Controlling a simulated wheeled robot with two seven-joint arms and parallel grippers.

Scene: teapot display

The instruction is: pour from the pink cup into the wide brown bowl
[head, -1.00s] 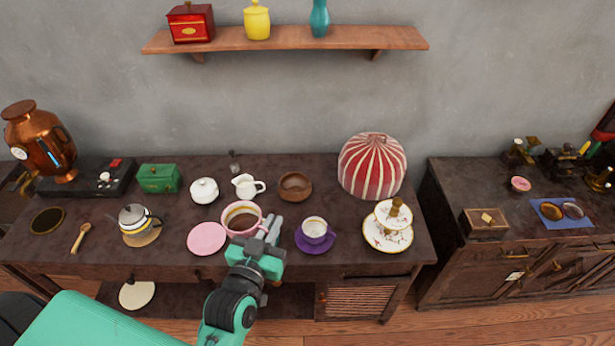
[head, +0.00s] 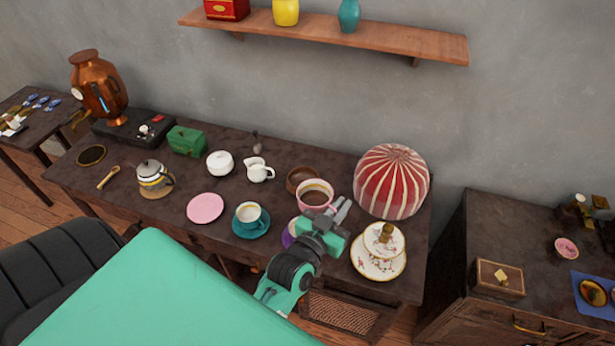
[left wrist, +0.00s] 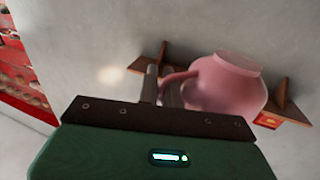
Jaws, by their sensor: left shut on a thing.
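The pink cup (head: 315,198) holds brown liquid and looks near upright in the head view. My left gripper (head: 338,210) is shut on its handle, at the cup's right side. In the left wrist view the pink cup (left wrist: 230,88) fills the upper right, its handle between the fingers (left wrist: 160,88). The wide brown bowl (head: 298,177) is just behind and left of the cup in the head view; the cup hides part of it. How high the cup is above the table is hard to tell. My right gripper is not in view.
A red striped dome (head: 391,182) stands right of the cup, with a tiered plate stand (head: 378,262) in front. A white creamer (head: 259,171) is left of the bowl. A teal cup and saucer (head: 251,220) and a pink saucer (head: 205,208) are nearer.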

